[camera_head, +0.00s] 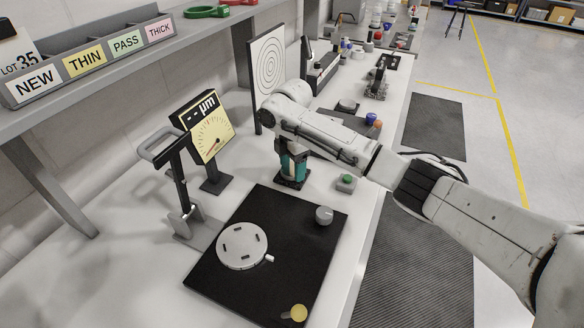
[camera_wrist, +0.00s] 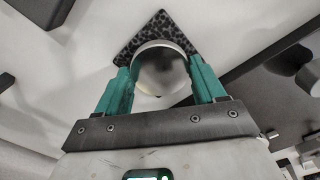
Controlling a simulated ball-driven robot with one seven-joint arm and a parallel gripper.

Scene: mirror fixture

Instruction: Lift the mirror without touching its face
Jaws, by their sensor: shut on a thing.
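The mirror (camera_wrist: 161,72) is a round, shiny grey disc in the wrist view, with a pale rim. My gripper (camera_wrist: 161,66) has its two teal fingers shut on it, one at each side of the rim; the fingers do not lie across its face. Behind it is a dark speckled pad (camera_wrist: 158,27). In the head view my gripper (camera_head: 292,168) points down over the small dark pad (camera_head: 291,184), and the mirror is hidden there by the fingers. I cannot tell whether the mirror touches the pad.
A black plate (camera_head: 262,207) with a white round stage (camera_head: 236,252) lies in front. A gauge (camera_head: 208,133) and a handled stand (camera_head: 178,190) stand left. A labelled shelf (camera_head: 115,60) overhangs upper left.

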